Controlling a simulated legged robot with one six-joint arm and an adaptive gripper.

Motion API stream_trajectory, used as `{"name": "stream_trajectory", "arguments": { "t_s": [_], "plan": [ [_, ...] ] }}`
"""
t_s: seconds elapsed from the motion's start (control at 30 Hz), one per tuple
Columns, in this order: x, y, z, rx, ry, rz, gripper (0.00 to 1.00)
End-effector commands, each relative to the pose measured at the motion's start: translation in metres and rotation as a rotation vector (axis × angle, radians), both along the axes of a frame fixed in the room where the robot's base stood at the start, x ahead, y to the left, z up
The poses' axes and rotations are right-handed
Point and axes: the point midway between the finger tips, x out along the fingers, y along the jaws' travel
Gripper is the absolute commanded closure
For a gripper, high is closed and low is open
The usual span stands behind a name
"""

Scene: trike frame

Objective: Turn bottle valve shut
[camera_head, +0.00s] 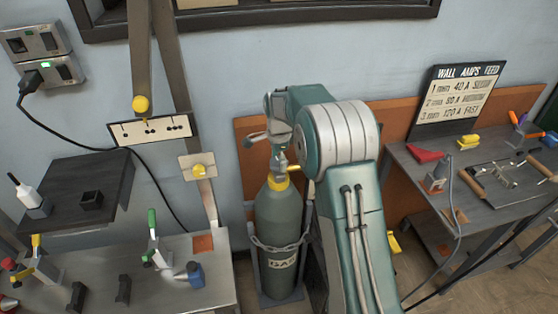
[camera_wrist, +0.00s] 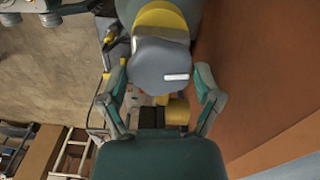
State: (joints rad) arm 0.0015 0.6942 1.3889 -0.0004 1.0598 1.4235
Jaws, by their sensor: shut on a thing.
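The grey-green gas bottle (camera_head: 280,225) stands upright in a dark holder, with a chain around its middle and a yellow collar (camera_head: 278,183) at its neck. Its grey valve knob (camera_wrist: 160,60) with a white mark shows in the wrist view, in front of the yellow collar (camera_wrist: 162,18). My gripper (camera_wrist: 161,72) is shut on the knob, one finger on each side. In the head view my gripper (camera_head: 268,132) is above the bottle top, partly hidden by my own arm, and the knob is hard to make out there.
An orange-brown panel (camera_head: 250,150) is close behind the bottle. A black cable (camera_head: 70,130) hangs on the wall.

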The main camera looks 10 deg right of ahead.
Motion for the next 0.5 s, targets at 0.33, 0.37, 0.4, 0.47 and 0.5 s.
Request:
{"name": "stream_trajectory", "arguments": {
  "t_s": [0.33, 0.37, 0.4, 0.47, 0.5],
  "plan": [
    [0.0015, 0.002, 0.0, 0.003, -0.006, -0.137, 0.66],
    [0.0016, 0.0022, 0.0001, 0.003, -0.006, -0.142, 0.66],
    [0.0016, 0.0021, 0.0001, 0.003, -0.006, -0.149, 0.66],
    [0.0017, 0.0022, 0.0001, 0.003, -0.007, -0.156, 0.66],
    [0.0017, 0.0022, 0.0001, 0.003, -0.007, -0.159, 0.66]
  ]
}}
